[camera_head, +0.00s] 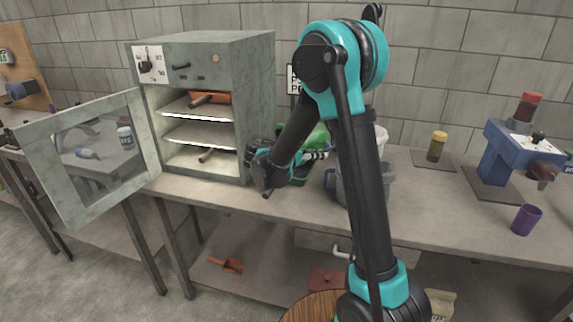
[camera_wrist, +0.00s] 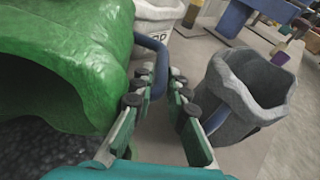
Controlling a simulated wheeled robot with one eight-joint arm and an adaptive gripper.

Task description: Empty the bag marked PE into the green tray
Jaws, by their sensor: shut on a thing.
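In the head view the green bag (camera_head: 316,138) shows behind my arm, above the green tray (camera_head: 300,178). My gripper (camera_wrist: 160,92) is shut on the blue handle (camera_wrist: 160,60) at the bag's side. My gripper (camera_head: 322,154) is partly hidden in the head view. Dark speckled material (camera_wrist: 40,152) shows below the bag's mouth; I cannot tell how much is in the tray. No PE mark is visible on the green bag.
A grey bag (camera_wrist: 232,95) stands close right of my gripper. A white bag (camera_wrist: 165,12) with partly hidden letters is behind. The oven (camera_head: 205,70) with its door (camera_head: 92,160) open is at left. A blue machine (camera_head: 515,155) and purple cup (camera_head: 527,220) are at right.

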